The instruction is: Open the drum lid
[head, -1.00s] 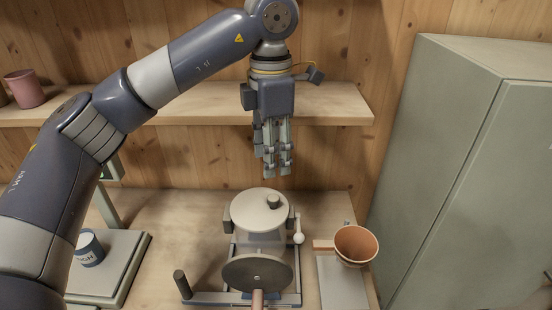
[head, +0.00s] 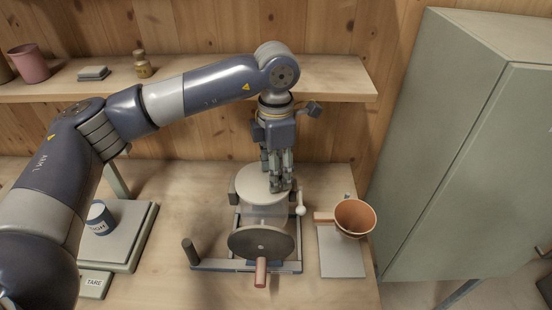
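The drum (head: 262,213) stands on a bench in a dark frame, with a pale round lid (head: 249,181) on top that looks closed. The lid's dark knob, at its right side, is hidden behind my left gripper's fingers. My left gripper (head: 279,188) points straight down over the right part of the lid, its fingertips at the knob's place. Whether the fingers touch or grip the knob cannot be seen. My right gripper is not in view.
A dark wheel (head: 262,241) with a reddish handle is at the drum's front. A white-knobbed lever (head: 301,210) is at its right. An orange-brown cup (head: 355,218) is further right. A scale (head: 128,238) bears a labelled cup (head: 99,218) at left. A shelf (head: 200,88) is behind.

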